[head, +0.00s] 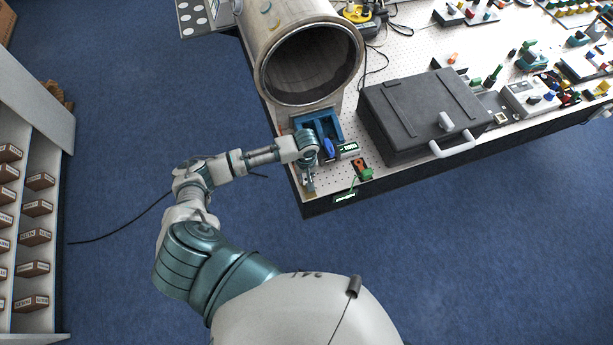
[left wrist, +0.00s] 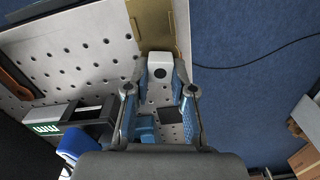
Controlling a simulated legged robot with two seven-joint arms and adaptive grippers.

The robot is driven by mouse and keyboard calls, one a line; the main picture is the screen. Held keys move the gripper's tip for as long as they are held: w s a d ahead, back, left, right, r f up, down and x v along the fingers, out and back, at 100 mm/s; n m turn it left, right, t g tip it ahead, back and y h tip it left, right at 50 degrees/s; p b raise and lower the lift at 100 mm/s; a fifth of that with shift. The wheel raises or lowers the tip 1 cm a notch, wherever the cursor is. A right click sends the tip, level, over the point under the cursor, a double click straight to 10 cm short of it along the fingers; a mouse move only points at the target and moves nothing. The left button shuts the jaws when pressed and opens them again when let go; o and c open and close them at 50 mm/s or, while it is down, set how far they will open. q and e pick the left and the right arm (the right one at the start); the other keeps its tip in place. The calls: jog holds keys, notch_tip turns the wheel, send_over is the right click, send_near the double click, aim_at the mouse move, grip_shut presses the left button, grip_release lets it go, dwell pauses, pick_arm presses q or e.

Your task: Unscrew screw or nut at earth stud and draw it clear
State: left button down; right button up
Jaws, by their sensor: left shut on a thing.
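My left gripper (head: 309,178) reaches down at the table's front left corner in the head view. In the left wrist view its two fingers (left wrist: 161,78) close from both sides on a pale block with a dark round spot (left wrist: 160,66). I cannot tell whether this block is the screw or nut of the earth stud. A brass-coloured plate (left wrist: 154,26) lies just beyond the block; a small piece of it shows beside the gripper in the head view (head: 309,188). The stud and any thread are hidden or too small to make out. My right gripper is not in view.
A large open pipe (head: 345,85) stands behind the gripper, with a blue block (head: 325,121) at its foot. A dark grey case (head: 425,112) lies to the right. A green part (head: 366,174) sits near the front edge.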

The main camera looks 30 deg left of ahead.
pick_arm(q)
jog(key=n, duration=0.5)
jog(key=shift+a, duration=0.15)
jog(key=n, duration=0.3)
jog(key=shift+s+n, duration=0.2)
jog(key=shift+n, duration=0.1)
jog(key=shift+r+n, duration=0.1)
jog(key=shift+n, duration=0.8)
jog(key=n, duration=0.2)
jog(key=shift+s+n, duration=0.1)
jog(key=shift+n, duration=1.5)
